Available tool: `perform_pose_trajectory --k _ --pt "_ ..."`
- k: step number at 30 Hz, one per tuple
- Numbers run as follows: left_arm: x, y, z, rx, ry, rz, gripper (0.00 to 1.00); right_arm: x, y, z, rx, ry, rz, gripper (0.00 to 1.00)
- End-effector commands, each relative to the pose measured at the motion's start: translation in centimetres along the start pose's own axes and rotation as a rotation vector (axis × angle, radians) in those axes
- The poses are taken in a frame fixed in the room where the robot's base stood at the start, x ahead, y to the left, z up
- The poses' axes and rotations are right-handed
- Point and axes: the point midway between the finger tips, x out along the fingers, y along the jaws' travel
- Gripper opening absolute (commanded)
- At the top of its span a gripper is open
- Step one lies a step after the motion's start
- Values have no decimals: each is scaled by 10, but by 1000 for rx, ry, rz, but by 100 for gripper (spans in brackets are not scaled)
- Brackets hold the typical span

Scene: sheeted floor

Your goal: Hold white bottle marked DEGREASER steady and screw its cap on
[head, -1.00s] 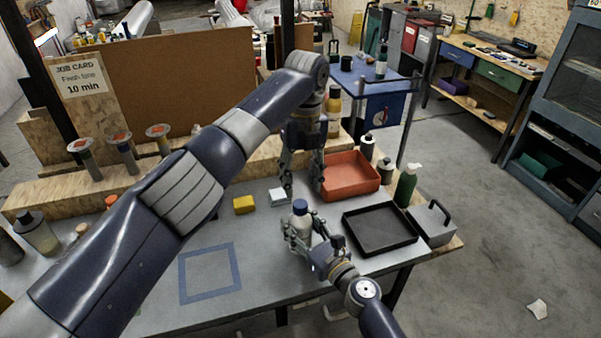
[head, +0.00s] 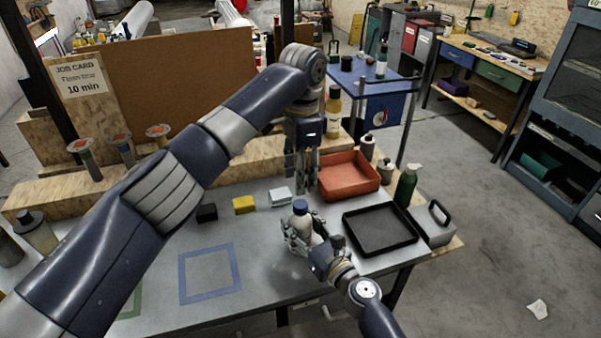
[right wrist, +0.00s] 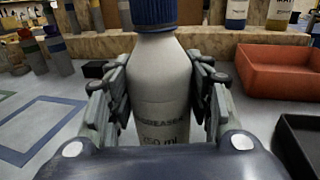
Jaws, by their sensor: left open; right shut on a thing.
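The white bottle marked DEGREASER (head: 299,227) stands upright on the grey bench, and its label shows in the right wrist view (right wrist: 160,97). A blue ribbed cap (head: 300,207) sits on top of its neck; it also shows at the top edge of the right wrist view (right wrist: 154,14). I cannot tell how tight the cap is. My right gripper (head: 297,241) is shut around the bottle's body, one finger on each side. My left gripper (head: 301,181) is open and empty, pointing down, above and behind the bottle, apart from the cap.
An orange tray (head: 347,183) lies behind right of the bottle and a black tray (head: 380,230) to its right. A yellow block (head: 244,205), a white block (head: 279,196) and a black block (head: 206,212) lie to the left. The blue taped square (head: 210,273) is empty.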

Motion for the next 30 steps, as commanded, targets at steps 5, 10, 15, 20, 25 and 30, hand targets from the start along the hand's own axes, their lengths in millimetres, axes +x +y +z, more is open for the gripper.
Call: perform_pose_trajectory --k 5,10,15,20,25,30 --pt "-2 1 1 -278 8 -6 44 0 0 0 0 1 0 0" --pt "-3 2 2 -547 16 -9 44 0 0 0 0 1 0 0" --pt "-4 4 2 -801 24 -9 44 0 0 0 0 1 0 0" --pt "-5 6 3 -982 29 -8 44 0 0 0 0 1 0 0" --pt "-5 6 4 -1083 31 -7 44 0 0 0 0 1 0 0" --pt "-5 7 4 -1106 32 -7 44 0 0 0 0 1 0 0"
